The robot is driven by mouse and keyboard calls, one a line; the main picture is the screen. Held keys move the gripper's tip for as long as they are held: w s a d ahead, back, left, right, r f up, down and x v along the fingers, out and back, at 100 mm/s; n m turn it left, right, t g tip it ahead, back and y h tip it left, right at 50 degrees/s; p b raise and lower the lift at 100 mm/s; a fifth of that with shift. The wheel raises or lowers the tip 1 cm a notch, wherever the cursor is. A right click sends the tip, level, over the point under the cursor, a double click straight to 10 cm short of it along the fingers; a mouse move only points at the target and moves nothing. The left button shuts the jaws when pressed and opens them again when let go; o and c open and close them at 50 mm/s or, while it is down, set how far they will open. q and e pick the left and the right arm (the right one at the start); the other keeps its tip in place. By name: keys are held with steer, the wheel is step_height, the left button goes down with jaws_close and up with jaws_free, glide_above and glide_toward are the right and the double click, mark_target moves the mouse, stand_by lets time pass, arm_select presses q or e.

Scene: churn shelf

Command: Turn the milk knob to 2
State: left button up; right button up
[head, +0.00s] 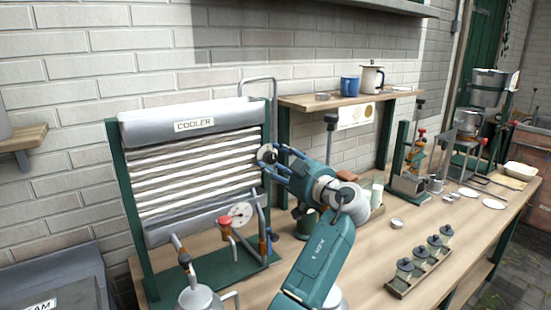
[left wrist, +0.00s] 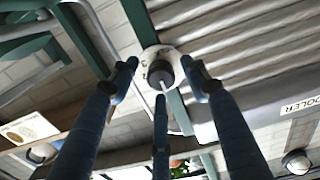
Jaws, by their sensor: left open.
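The milk knob (left wrist: 160,74) is a dark round knob with a pale pointer on a whitish round dial, fixed to the green right post of the cooler. In the head view the knob (head: 266,154) shows at the cooler's right edge, partly covered by my fingers. My left gripper (head: 275,160) is open, its blue fingers reaching toward the dial. In the left wrist view the fingertips of the left gripper (left wrist: 160,78) are spread about the knob; I cannot tell whether they touch it. The dial's numbers are too small to read. My right gripper is not in view.
The ribbed cooler (head: 195,165) stands left of my gripper, with a pressure gauge (head: 241,213) and red knob (head: 225,221) below. A wooden shelf (head: 330,102) with a blue mug (head: 349,86) is at the right. A tray of small jars (head: 420,265) lies on the bench.

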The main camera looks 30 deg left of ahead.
arm_select(q)
steer(key=shift+a, duration=0.1)
steer(key=c, duration=1.1)
steer(key=shift+c, duration=0.2)
steer(key=shift+f, duration=0.1)
steer(key=shift+c, duration=0.2)
